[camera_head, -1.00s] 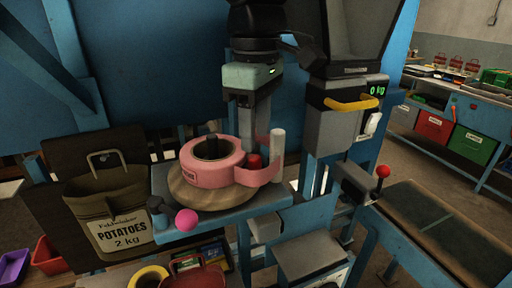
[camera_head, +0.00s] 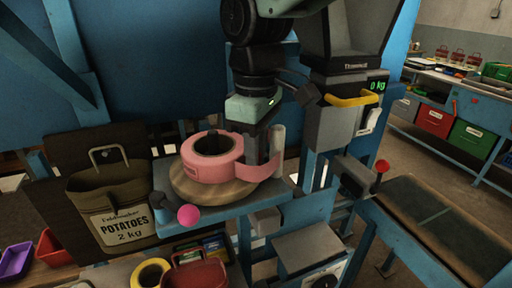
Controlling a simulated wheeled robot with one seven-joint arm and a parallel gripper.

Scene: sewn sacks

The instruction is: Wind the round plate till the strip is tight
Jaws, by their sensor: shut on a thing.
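A round wooden plate (camera_head: 228,192) lies flat on a blue stand, with a roll of pink strip (camera_head: 205,168) on top of it. The strip's free end (camera_head: 262,172) runs right in a curve to a pale upright post (camera_head: 279,140). My gripper (camera_head: 262,157) points down between the roll and the post, behind the strip. It is shut on the red knob, which its fingers and the strip hide. The fingertips are hidden too.
A pink ball (camera_head: 188,215) is at the stand's front left edge. A potato sack (camera_head: 112,205) hangs at left. A scale with a yellow handle (camera_head: 350,101) stands close on the right, near a red-knobbed lever (camera_head: 382,166).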

